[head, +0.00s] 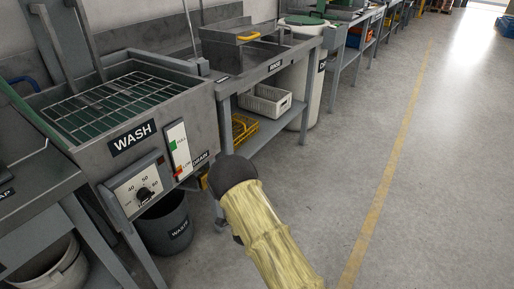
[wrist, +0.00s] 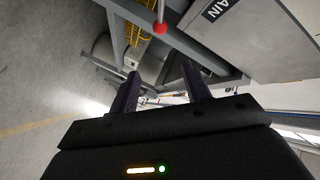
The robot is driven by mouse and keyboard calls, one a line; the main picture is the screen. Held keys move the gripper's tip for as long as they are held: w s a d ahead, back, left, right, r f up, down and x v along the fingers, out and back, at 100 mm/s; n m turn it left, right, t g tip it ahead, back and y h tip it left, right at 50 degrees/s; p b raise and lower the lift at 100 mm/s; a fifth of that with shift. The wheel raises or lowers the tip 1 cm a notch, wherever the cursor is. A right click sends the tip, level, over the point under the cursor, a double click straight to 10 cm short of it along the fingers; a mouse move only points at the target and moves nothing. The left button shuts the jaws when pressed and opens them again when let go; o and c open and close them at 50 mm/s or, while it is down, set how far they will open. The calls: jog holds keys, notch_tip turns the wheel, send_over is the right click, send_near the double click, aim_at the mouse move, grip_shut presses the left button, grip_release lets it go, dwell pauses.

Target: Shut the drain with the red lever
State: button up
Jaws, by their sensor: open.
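The wash tank (head: 135,115) stands at the left in the head view, with a DRAIN label (head: 201,159) at its lower right corner. In the wrist view, part of the DRAIN label (wrist: 222,8) shows at the top. A red knob (wrist: 160,28) on a thin rod, the end of the red lever, shows left of it. My gripper (wrist: 161,78) is open and empty, and the red knob lies beyond its fingertips, apart from them. In the head view, my sleeved arm reaches toward the drain corner; its dark end hides the fingers and I cannot make out the lever.
A dial panel (head: 138,190) and a level gauge (head: 179,150) are on the tank's front. A waste bin (head: 167,225) stands below. A rinse bench (head: 262,75) with a white crate (head: 265,101) on its shelf stands beyond. The floor at right is clear.

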jog(key=s+d+r+g+p, duration=0.1)
jog(key=d+r+p, duration=0.1)
jog(key=r+p, duration=0.2)
jog(key=s+d+r+n+g+h+p, duration=0.1)
jog(key=d+r+g+p, duration=0.1)
jog(key=r, duration=0.6)
jog(key=s+d+r+g+p, duration=0.1)
jog(key=d+r+p, duration=0.2)
jog(key=r+p, duration=0.3)
jog(key=shift+d+n+g+h, duration=0.25)
jog(key=shift+n+g+h, duration=0.05)
jog(key=shift+g+h, duration=0.1)
jog(key=shift+s, duration=0.1)
